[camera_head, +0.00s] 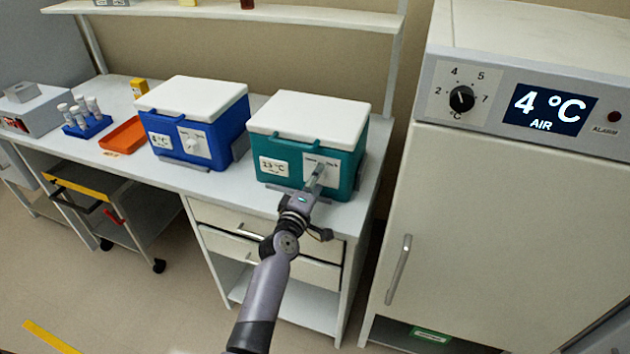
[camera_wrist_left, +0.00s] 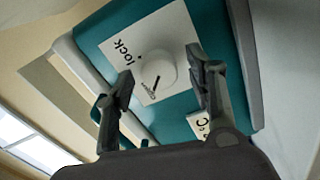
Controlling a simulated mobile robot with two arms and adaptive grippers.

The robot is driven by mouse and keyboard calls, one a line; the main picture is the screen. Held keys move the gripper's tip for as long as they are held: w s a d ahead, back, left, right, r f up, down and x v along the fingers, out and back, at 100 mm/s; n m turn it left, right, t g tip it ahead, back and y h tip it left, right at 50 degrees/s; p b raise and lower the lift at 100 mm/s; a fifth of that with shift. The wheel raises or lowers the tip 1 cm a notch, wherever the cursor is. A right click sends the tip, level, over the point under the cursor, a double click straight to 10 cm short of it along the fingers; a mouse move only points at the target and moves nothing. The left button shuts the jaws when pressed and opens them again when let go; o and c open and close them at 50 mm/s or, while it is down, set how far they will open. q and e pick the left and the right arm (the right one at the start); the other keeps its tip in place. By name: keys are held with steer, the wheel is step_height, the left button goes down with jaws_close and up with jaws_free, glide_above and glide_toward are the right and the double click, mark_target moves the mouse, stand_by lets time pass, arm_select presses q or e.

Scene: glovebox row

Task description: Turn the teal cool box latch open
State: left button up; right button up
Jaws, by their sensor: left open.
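The teal cool box (camera_head: 346,182) with a white lid stands on the bench and is shut. Its latch is a round white knob (camera_wrist_left: 160,72) with a dark pointer line, on a white plate with the word "lock" and a smaller word I cannot read surely. My left gripper (camera_head: 318,176) is at the box front and hides most of the latch in the head view. In the left wrist view its open fingers (camera_wrist_left: 161,78) stand on either side of the knob, with a gap; I cannot tell how deep they reach. My right gripper is not in view.
A blue cool box (camera_head: 215,143) with a similar knob stands left of the teal one. Further left are an orange tray (camera_head: 124,137) and a blue tube rack (camera_head: 88,127). An incubator cabinet (camera_head: 480,220) showing 4 °C stands close on the right. Drawers (camera_head: 245,229) sit below.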

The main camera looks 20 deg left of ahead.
arm_select(q)
steer(key=s, duration=1.2)
steer(key=shift+a, duration=0.2)
steer(key=shift+f, duration=0.1)
